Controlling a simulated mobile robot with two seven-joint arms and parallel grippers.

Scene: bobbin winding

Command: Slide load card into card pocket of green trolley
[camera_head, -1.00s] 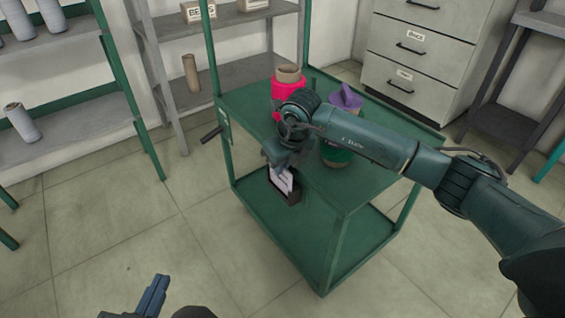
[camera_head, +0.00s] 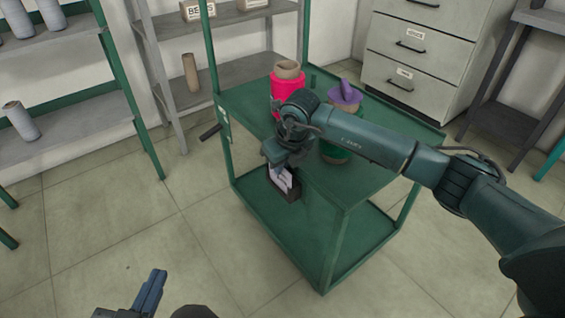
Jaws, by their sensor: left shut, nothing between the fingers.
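The green trolley (camera_head: 334,222) stands in the middle, with a flat top and a lower shelf. A dark card pocket (camera_head: 291,196) sits on its near left side, below the top edge. The pale load card (camera_head: 281,181) stands slightly tilted with its lower part inside the pocket. My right gripper (camera_head: 280,169) reaches over the trolley top and points down, its fingers at the card's upper edge and seemingly shut on it; the wrist partly hides the contact. My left gripper (camera_head: 152,291) is low at the bottom left, shut and empty, well away from the trolley.
On the trolley top stand a pink bobbin (camera_head: 287,88), a purple one (camera_head: 344,97) and a green one (camera_head: 336,150) partly behind my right arm. Shelves (camera_head: 75,127) stand at left, a drawer cabinet (camera_head: 415,55) behind. The floor at front left is clear.

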